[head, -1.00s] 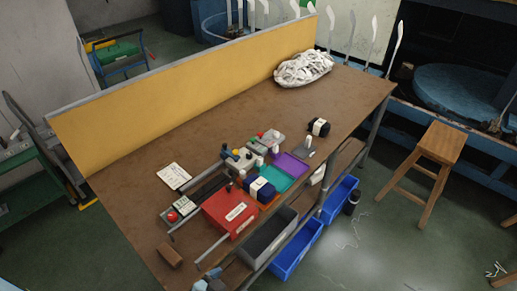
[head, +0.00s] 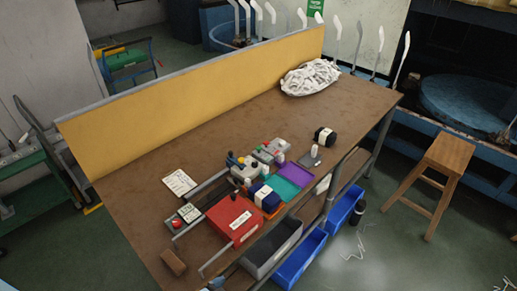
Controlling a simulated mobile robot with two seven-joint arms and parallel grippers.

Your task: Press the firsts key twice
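Small grey units (head: 246,171) with coloured knobs stand mid-table beside the coloured trays. A small grey box (head: 187,214) with a red button (head: 176,223) and a pale label or display lies left of the red box. The lettering is too small to read, so I cannot tell which of these carries the firsts key. Neither of my grippers can be made out in the head view.
A stool (head: 450,152) stands right.

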